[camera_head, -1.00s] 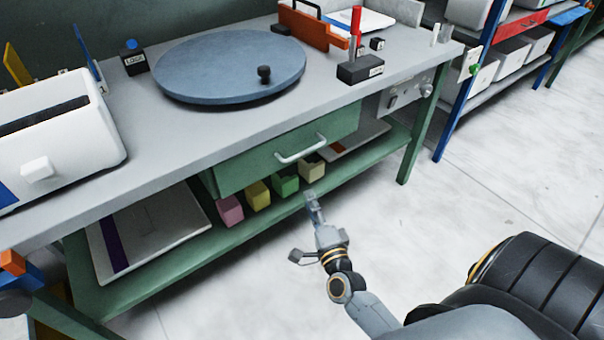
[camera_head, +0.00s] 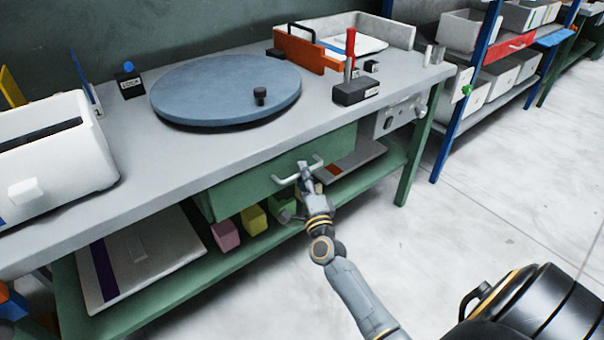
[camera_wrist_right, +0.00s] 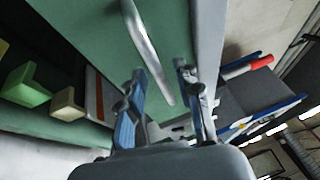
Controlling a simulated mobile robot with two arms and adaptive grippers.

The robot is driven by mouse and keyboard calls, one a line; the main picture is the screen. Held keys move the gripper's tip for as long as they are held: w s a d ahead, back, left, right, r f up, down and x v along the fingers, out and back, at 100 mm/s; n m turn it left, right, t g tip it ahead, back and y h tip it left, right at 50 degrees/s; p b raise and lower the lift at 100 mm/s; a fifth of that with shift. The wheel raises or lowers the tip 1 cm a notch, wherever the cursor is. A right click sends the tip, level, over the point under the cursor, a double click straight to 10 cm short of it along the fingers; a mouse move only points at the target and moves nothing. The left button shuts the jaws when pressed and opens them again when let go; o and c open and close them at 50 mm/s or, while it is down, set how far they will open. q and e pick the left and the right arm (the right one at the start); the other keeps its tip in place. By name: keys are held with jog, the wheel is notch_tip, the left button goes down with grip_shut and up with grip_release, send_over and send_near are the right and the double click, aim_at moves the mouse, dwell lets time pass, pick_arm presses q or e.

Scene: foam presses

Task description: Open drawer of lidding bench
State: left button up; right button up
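The lidding bench has a grey top (camera_head: 215,150) and green legs. Its green drawer front (camera_head: 245,182) sits under the top, with a pale bar handle (camera_head: 286,179). The drawer front (camera_wrist_right: 95,45) and the handle (camera_wrist_right: 148,50) also show in the right wrist view. My right gripper (camera_head: 305,172) is at the handle in the head view. In the right wrist view its two fingers (camera_wrist_right: 162,78) are apart, with the handle's lower part between them. Whether they touch it I cannot tell. My left gripper is not in view.
A blue turntable (camera_head: 228,90) and a white machine (camera_head: 50,150) stand on the bench. Pink (camera_head: 226,234) and yellow (camera_head: 253,219) blocks and a white panel (camera_head: 140,255) lie on the lower shelf. The floor in front (camera_head: 440,270) is clear.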

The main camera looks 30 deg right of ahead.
jog(key=shift+w+d+r, duration=0.15)
jog(key=shift+w+d, duration=0.05)
jog(key=shift+w, duration=0.35)
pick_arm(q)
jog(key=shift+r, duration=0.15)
pick_arm(e)
grip_shut()
jog(key=shift+s, duration=0.1)
